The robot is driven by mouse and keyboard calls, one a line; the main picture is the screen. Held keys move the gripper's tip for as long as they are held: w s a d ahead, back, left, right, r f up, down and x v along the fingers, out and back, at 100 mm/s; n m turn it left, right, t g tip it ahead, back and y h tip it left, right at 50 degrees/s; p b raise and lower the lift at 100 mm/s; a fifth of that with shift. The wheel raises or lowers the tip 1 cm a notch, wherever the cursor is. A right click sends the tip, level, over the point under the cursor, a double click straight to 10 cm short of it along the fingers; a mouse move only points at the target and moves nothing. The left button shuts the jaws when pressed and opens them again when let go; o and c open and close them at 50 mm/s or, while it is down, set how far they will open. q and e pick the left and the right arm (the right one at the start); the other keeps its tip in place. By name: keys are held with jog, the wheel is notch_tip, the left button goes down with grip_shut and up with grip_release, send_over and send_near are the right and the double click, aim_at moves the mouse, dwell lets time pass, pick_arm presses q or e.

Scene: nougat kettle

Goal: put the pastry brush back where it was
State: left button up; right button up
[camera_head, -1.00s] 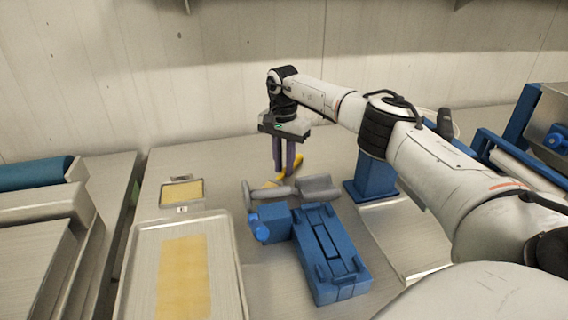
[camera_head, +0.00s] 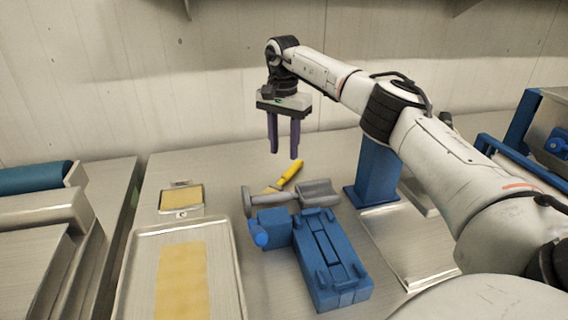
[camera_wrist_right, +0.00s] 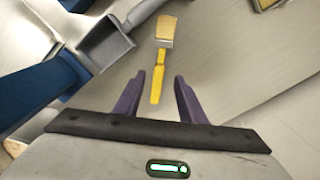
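The pastry brush has a yellow handle (camera_head: 289,173) and pale bristles. It lies on the steel table behind the grey scoop-like tool. In the right wrist view the whole brush (camera_wrist_right: 157,84) shows, with its bristles pointing away from the gripper and its handle end between the fingers in the picture. My right gripper (camera_head: 284,155) is open and empty, raised above the table just behind the brush; its two purple fingers (camera_wrist_right: 155,90) stand apart. My left gripper is not in view.
A grey scoop-like tool (camera_head: 318,190) lies close in front of the brush. A blue fixture (camera_head: 328,255) stands nearer. A tray with a yellow slab (camera_head: 232,265) and a small dish (camera_head: 164,200) are at left. A blue post (camera_head: 376,175) stands at right.

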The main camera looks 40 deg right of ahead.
jog(key=shift+r, duration=2.2)
jog(key=shift+c, duration=0.5)
